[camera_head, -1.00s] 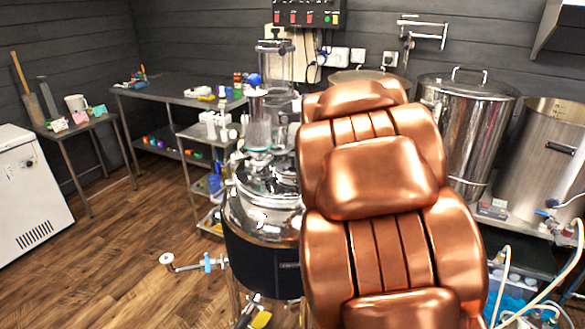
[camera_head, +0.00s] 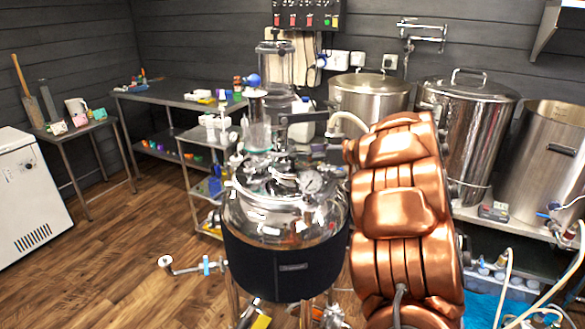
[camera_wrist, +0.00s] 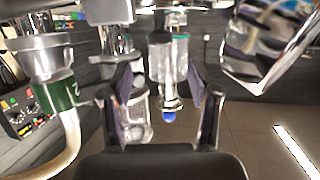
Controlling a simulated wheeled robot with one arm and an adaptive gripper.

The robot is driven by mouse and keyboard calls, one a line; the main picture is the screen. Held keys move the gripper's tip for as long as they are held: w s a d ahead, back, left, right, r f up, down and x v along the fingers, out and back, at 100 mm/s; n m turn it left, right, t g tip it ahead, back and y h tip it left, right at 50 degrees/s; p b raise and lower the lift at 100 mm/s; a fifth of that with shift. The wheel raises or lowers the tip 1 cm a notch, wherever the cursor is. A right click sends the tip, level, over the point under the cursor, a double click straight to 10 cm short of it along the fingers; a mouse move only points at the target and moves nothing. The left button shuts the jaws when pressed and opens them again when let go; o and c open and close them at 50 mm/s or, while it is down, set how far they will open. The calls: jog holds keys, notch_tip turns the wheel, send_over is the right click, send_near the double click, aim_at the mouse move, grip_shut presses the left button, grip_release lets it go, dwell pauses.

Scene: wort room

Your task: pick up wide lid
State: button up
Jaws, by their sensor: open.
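Two steel pots at the back of the head view wear lids. One lid (camera_head: 470,85) is wide, with a raised handle, on the right pot. The other lid (camera_head: 369,79) is on the pot left of it. I cannot tell which one is the wide lid. In the wrist view my gripper (camera_wrist: 165,105) is open, its two dark fingers apart, with nothing held between them. Clear glass cylinders show beyond the fingers. My gripper is not clearly made out in the head view, so its distance to either lid cannot be told.
A steel vessel with a dark jacket (camera_head: 285,262) stands beside my copper-coloured arm. An open steel pot (camera_head: 540,165) stands at the right. A white hose (camera_head: 350,118) curves behind my arm. Wooden floor (camera_head: 130,250) is clear at the left.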

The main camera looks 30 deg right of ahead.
aim_at(294, 155)
jog(key=shift+f+p+x, duration=0.2)
jog(key=shift+x, duration=1.6)
jog(key=shift+f+p+x, duration=0.2)
jog(key=shift+x, duration=1.55)
jog(key=shift+s, duration=0.15)
grip_shut()
